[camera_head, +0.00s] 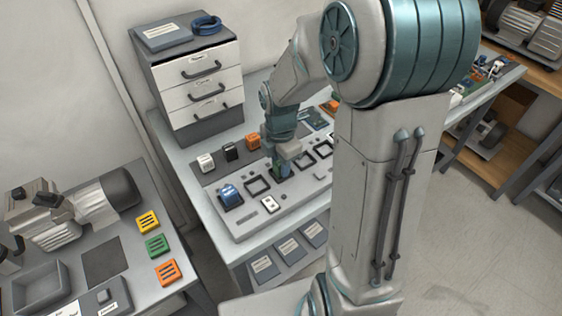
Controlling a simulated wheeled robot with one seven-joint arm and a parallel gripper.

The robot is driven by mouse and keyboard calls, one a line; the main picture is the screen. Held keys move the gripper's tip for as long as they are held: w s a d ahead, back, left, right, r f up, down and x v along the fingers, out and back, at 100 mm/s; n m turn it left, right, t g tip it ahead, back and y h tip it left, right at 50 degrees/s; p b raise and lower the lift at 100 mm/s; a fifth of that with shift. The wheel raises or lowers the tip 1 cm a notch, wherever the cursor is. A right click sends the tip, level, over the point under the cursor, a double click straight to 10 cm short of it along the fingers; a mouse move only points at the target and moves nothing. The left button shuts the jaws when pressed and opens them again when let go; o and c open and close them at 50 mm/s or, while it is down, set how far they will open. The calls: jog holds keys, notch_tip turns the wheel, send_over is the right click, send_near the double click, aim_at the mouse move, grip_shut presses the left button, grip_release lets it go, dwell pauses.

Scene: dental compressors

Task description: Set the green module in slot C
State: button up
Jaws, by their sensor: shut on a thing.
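My gripper (281,168) points down over the grey slotted board (245,226) on the middle table. It is shut on a small green module (275,172), mostly hidden by the fingers. The module is at or just above the board, between an empty black-framed slot (257,185) to its left and another empty slot (304,159) to its right. I cannot tell whether it is seated. A blue module (230,194) sits at the board's left end. Slot letters are too small to read.
White (206,162), black (231,151) and orange (253,141) blocks stand behind the slots. A drawer cabinet (200,85) stands behind left. The left table holds yellow (148,222), green (157,245) and orange (167,272) modules. My arm hides the board's right part.

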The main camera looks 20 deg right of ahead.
jog(key=shift+f, duration=0.25)
jog(key=o, duration=1.4)
jog(key=shift+r, duration=0.1)
notch_tip(320, 180, up, 7)
jog(key=p, duration=0.6)
